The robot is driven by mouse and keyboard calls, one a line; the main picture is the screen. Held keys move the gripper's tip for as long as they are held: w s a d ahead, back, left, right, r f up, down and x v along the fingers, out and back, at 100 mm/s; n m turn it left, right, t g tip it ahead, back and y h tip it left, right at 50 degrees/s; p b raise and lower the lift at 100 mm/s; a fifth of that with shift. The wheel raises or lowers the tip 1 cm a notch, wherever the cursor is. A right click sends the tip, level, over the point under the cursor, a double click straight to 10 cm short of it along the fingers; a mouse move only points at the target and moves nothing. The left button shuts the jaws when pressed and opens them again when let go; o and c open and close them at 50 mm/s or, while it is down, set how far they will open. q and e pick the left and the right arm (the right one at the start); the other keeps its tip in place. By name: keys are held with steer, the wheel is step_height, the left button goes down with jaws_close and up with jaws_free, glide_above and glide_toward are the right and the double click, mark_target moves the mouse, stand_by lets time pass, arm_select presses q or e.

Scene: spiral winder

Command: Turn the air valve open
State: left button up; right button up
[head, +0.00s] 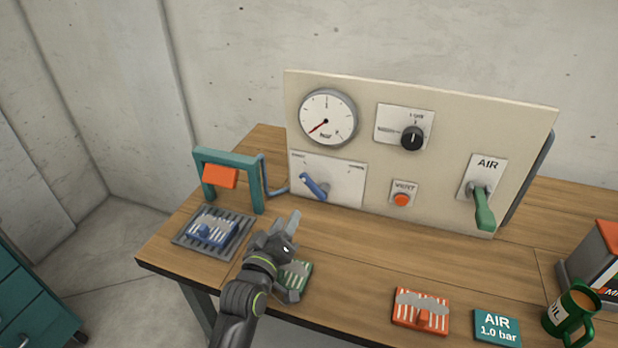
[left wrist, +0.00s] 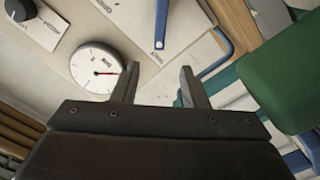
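The air valve is a green lever (head: 484,208) on a white plate marked AIR (head: 487,166), at the right of the beige panel (head: 455,120). The lever hangs down, tilted slightly right. My left gripper (head: 294,250) is over the table's front left, well left of the lever, above a green striped block (head: 297,273). In the left wrist view its two fingers (left wrist: 160,85) stand apart with nothing clearly between them. The pressure gauge (head: 327,118) has its needle at the lower left; the gauge also shows in the left wrist view (left wrist: 90,70). My right gripper is not in view.
The panel also bears a black knob (head: 412,138), a blue lever (head: 314,187) and a red button (head: 402,200). A teal frame (head: 255,185) and grey tray (head: 180,241) stand left. A red block (head: 407,318), AIR 1.0 bar sign (head: 497,327) and green mug (head: 558,318) line the front right.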

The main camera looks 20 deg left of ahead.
mark_target(307, 183)
arm_select(q)
steer(key=w, duration=1.5)
steer(key=shift+w+d+p, duration=0.2)
steer(key=shift+d+p, duration=0.05)
steer(key=shift+p, duration=0.15)
jaws_close()
